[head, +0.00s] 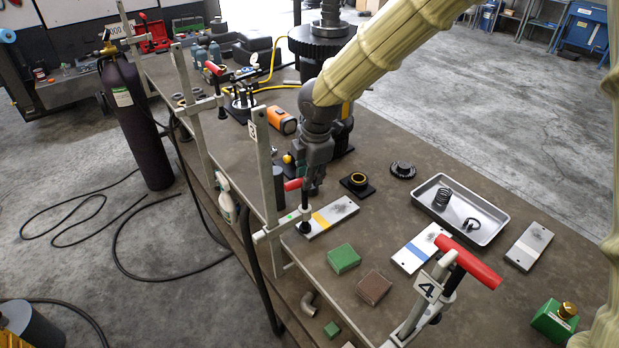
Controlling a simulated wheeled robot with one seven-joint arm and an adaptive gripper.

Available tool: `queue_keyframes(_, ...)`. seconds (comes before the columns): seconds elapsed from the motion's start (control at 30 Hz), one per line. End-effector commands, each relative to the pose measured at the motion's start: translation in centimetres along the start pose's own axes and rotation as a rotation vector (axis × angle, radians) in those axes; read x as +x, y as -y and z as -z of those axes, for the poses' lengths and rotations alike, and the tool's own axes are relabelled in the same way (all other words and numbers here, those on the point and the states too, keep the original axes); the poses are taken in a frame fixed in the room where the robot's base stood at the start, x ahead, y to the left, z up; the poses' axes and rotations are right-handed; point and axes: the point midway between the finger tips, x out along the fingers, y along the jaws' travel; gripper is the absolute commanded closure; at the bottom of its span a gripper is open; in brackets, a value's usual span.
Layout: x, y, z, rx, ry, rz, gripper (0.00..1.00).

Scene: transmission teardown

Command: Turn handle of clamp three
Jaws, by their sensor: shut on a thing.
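Clamp three (264,170) stands upright on the near left edge of the workbench, with a small label on its tall bar. Its arm reaches in over the bench, and its spindle stands over a metal plate with a yellow stripe (321,218). The red handle (292,184) of this clamp sticks out to the left of my gripper. My gripper (312,184) points down from the arm and is shut on the handle; its fingers hide the handle's right part.
Clamp four (424,293), with a large red handle (468,262), stands at the front. Another red-handled clamp (198,110) stands farther back. A metal tray (487,240) with a spring, a green block (344,258), a brown block (375,287) and a black ring part (358,183) lie on the bench.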

Motion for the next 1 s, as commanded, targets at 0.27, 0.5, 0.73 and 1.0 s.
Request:
queue_keyframes(0.27, -0.01, 0.19, 0.13, 0.169, 0.035, 0.0, 1.0)
queue_keyframes(0.5, -0.07, 0.26, 0.14, 0.244, 0.049, 0.0, 1.0)
queue_keyframes(0.73, -0.09, 0.27, 0.18, 0.265, 0.051, 0.0, 1.0)
queue_keyframes(1.0, -0.1, 0.25, 0.2, 0.265, 0.051, -0.001, 1.0)
